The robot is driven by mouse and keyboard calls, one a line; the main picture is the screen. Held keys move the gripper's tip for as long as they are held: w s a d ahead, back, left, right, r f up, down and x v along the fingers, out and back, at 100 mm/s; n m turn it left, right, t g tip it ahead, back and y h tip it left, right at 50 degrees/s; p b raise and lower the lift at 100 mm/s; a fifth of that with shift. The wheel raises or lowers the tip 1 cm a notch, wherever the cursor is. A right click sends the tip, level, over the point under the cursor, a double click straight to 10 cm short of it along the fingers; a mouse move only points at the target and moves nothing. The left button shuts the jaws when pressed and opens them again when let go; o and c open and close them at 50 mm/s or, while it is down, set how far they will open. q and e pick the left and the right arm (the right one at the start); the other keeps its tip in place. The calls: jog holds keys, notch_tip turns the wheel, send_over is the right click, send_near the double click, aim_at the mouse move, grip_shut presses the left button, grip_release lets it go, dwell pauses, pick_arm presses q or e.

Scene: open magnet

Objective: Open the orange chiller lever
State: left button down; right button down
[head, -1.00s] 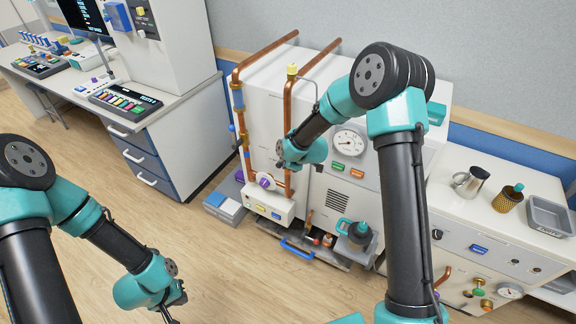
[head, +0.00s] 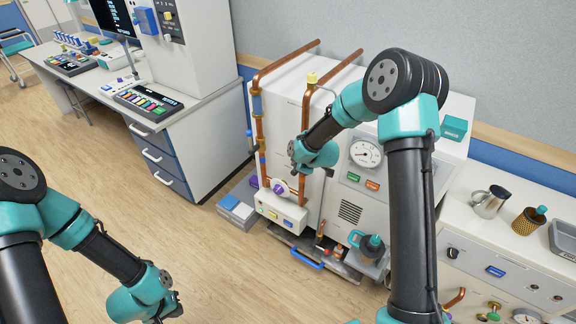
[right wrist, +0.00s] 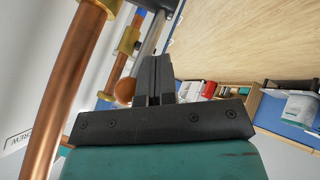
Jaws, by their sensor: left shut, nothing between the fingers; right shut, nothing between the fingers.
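The chiller is a white cabinet (head: 290,115) with copper pipes in the middle of the head view. I cannot clearly pick out its orange lever there. An orange-brown ball (right wrist: 125,90) shows in the right wrist view, beside my right gripper (right wrist: 153,66), close to a grey rod and a copper pipe. My right gripper's fingers are shut together and hold nothing. Whether they touch the ball is unclear. In the head view my right wrist is in front of the cabinet and hides the fingertips. My left gripper (head: 172,308) is shut and empty, low over the floor.
Copper pipes (head: 260,130) run down the cabinet front. Grey-blue boxes (head: 237,212) lie on the floor to the left. A counter with a metal jug (head: 488,202) is at right.

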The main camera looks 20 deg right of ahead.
jog(key=shift+w+a+r, duration=0.1)
jog(key=shift+w+a, duration=0.05)
jog(key=shift+w, duration=0.15)
jog(key=shift+s, duration=0.1)
jog(key=shift+s+d+f, duration=0.4)
jog(key=shift+s+d, duration=0.05)
jog(key=shift+s, duration=0.05)
dwell(0.5)
jog(key=s+a+v, duration=0.1)
jog(key=a+v, duration=0.1)
jog(key=v, duration=1)
jog(key=shift+a, duration=0.5)
